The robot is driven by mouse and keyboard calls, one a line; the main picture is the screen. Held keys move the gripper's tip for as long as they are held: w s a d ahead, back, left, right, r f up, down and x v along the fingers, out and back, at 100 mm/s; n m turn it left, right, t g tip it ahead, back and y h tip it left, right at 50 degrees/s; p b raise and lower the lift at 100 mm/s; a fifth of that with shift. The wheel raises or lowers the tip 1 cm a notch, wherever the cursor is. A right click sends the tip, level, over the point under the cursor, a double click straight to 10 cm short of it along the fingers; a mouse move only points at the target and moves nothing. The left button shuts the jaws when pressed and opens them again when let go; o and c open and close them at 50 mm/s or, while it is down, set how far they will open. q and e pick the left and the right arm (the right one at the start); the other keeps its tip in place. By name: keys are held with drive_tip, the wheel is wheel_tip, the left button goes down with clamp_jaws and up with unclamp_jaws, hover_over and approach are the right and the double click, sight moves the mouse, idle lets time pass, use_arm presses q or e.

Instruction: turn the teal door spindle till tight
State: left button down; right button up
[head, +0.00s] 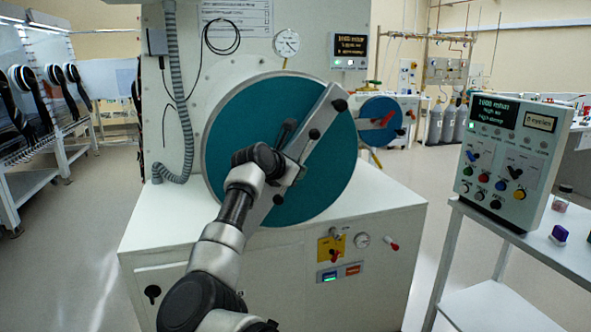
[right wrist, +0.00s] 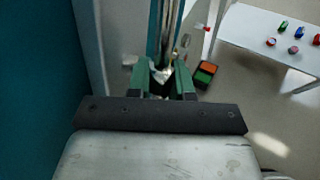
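The large round teal door (head: 245,110) faces me on the front of the white chamber. A pale grey bar (head: 325,120) crosses it diagonally, with black knobs at its upper end. The spindle hub at the door's middle is largely hidden by my arm. My right gripper (head: 296,172) is at the bar near the door's middle. In the right wrist view its green fingers (right wrist: 162,75) stand apart, and I see no firm hold on anything. The teal door's face (right wrist: 32,70) is close at the left there. My left gripper is not in view.
A gauge (head: 286,43) and a small display (head: 350,47) are above the door. A yellow valve plate (head: 331,249) is below it. A control box (head: 510,160) stands on a white table (head: 500,300) at right. A smaller blue door (head: 381,121) is behind. Floor is free at left.

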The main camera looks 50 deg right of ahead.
drive_tip(key=w+b+v, duration=0.1)
drive_tip(key=b+v, duration=0.1)
drive_tip(key=v, duration=0.8)
drive_tip(key=shift+s+a+r, duration=0.15)
drive_tip(key=shift+s+a, duration=0.25)
drive_tip(key=shift+s, duration=0.15)
idle(0.4)
